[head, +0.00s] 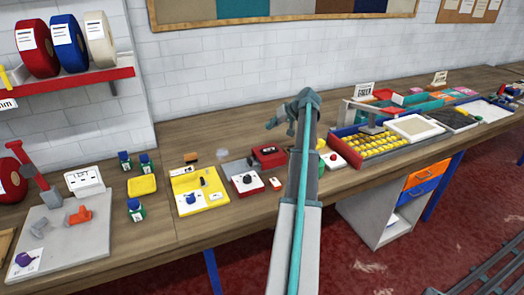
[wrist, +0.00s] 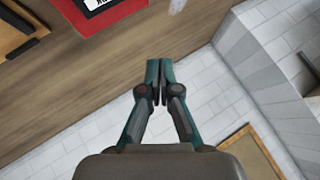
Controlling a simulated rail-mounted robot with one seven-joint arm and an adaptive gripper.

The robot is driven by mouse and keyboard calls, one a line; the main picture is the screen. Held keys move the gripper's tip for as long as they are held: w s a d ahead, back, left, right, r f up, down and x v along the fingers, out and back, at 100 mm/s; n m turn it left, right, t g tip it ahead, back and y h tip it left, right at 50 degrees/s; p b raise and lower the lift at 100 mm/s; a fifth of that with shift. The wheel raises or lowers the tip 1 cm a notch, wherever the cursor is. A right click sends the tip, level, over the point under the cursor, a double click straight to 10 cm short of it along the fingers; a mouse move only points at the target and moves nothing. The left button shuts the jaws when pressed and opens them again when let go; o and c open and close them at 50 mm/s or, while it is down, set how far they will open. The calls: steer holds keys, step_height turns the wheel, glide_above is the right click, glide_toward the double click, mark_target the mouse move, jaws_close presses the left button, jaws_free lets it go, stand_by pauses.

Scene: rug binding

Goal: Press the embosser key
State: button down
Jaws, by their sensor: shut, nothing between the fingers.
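No device carries a readable embosser label, so I cannot tell for sure which one holds the key. Candidates on the bench are a red box (head: 268,156) with a dark, labelled face and a grey-and-red unit (head: 246,184) with a black knob. My gripper (head: 271,123) is above and behind these devices in the head view, partly merged with the arm. In the wrist view my gripper (wrist: 159,66) has its fingertips together and empty. A red box with a white label (wrist: 98,12) lies beyond the fingertips to the upper left, apart from them.
A yellow tray (head: 213,207) with a blue knob sits left of the grey-and-red unit. An abacus-like frame of yellow beads (head: 368,148) stands to the right. The white brick wall (head: 205,75) rises behind the bench.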

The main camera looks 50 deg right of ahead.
mark_target(271, 149)
steer(key=shift+f, duration=0.15)
steer(key=shift+f+b, duration=1.9)
steer(key=shift+f, duration=2.35)
steer(key=shift+f, duration=0.15)
steer(key=shift+f+b, duration=0.3)
steer(key=shift+f, duration=0.45)
steer(key=shift+r, duration=0.9)
steer(key=shift+r, duration=0.1)
steer(key=shift+r+p, duration=0.95)
steer(key=shift+r, duration=1.45)
